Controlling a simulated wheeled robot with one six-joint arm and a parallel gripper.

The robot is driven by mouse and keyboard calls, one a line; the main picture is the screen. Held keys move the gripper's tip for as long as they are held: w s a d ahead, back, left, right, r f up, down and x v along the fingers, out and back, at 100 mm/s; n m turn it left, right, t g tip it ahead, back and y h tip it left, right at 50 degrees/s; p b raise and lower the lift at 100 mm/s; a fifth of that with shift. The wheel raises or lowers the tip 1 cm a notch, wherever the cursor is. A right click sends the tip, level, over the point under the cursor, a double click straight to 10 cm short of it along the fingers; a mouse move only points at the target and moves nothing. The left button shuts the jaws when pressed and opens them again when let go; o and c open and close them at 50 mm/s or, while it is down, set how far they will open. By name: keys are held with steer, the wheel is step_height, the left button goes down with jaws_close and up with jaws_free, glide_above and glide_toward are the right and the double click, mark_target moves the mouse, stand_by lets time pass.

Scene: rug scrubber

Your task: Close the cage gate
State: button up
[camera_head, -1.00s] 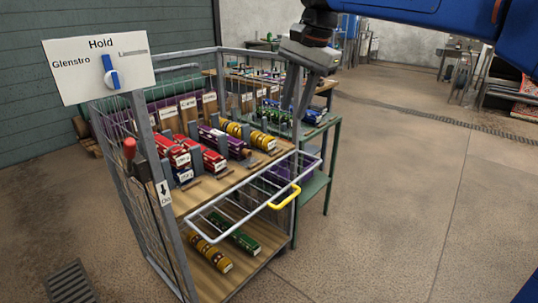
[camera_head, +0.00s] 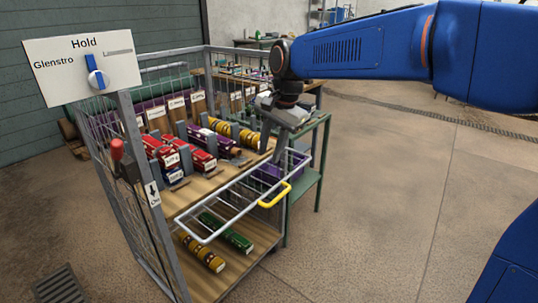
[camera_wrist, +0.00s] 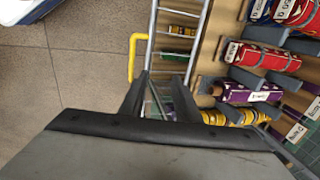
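The cage gate (camera_head: 232,224) is a light grey barred frame standing out from the front of the cage, tilted low over the lower shelf. A yellow handle (camera_head: 275,196) is on its outer bar. In the wrist view the gate's bars (camera_wrist: 151,35) and the yellow handle (camera_wrist: 132,60) lie ahead of the fingers, left of the shelf goods. My gripper (camera_head: 270,150) is above and behind the handle, near the gate's far end, pointing down. In the wrist view its two fingers (camera_wrist: 160,93) are apart, with nothing clearly held between them. Whether they touch the gate I cannot tell.
The wire cage (camera_head: 130,140) holds several red, purple and yellow rolls on its upper shelf. A green table (camera_head: 318,160) stands behind. The floor to the right is clear.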

steer(key=shift+x, duration=1.1)
jaws_close()
steer(key=c, duration=0.7)
jaws_free()
steer(key=o, duration=0.7)
steer(key=v, duration=1.7)
steer(key=shift+r, duration=0.25)
steer(key=shift+c, duration=0.5)
